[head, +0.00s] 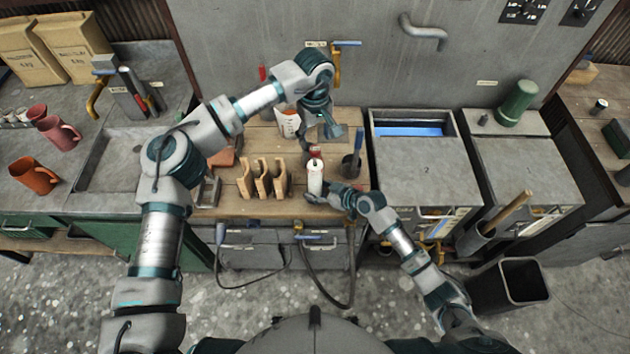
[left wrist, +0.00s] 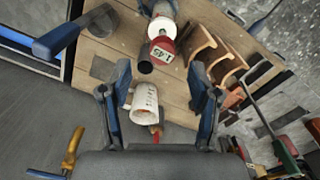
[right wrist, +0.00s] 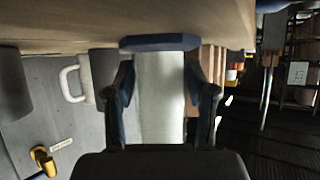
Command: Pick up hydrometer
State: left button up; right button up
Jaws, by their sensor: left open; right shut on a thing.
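A white upright cylinder (head: 315,180) stands on the wooden bench top, with a small red piece at its top. My left gripper (head: 326,130) is open and empty, above the bench behind the cylinder.
Brown wooden holders (head: 262,178) stand left of the cylinder. A white printed container (head: 288,122) is behind, near the wall. A grey tank (head: 425,170) borders the bench at right.

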aim_at(315, 148)
pick_arm(q)
notch_tip(315, 148, down, 7)
jog(key=shift+s+r, duration=0.1)
jog(key=shift+r, duration=0.05)
grip_shut()
dwell(0.4)
